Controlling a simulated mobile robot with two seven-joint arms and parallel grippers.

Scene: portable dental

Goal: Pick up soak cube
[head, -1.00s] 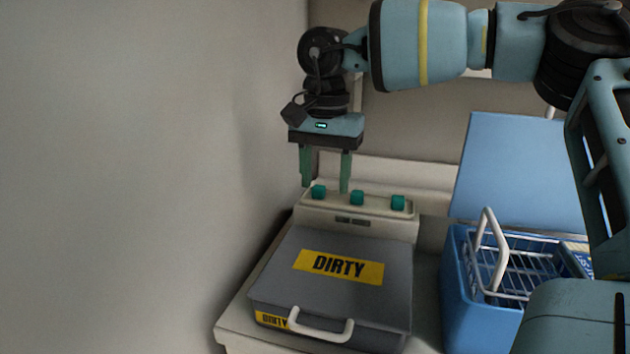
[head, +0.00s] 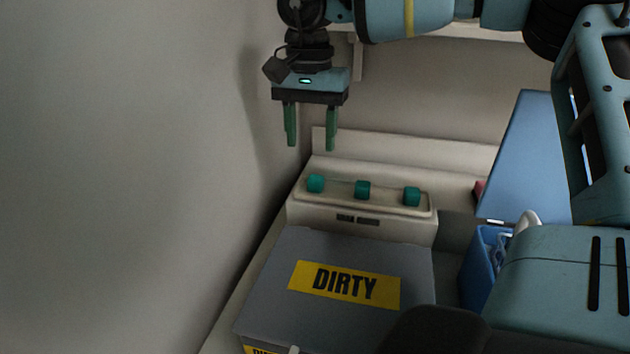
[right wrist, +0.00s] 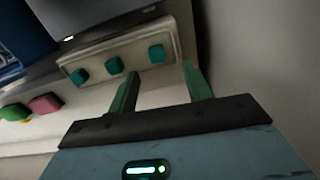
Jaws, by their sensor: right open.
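I take these for soak cubes; which one is meant cannot be told. My right gripper (head: 311,146) is open and empty, pointing down, with its green fingers above and behind the left cube in the head view. In the right wrist view the gripper (right wrist: 160,70) shows beside the row, and the nearest cube (right wrist: 156,53) appears just beyond the fingertips, apart from them. My left gripper is not in view.
A grey box labelled DIRTY (head: 343,285) stands in front of the ledge. A blue container (head: 483,270) with an open lid (head: 530,150) is at right. A plain wall (head: 120,180) is close at left. A pink object (right wrist: 45,104) shows in the wrist view.

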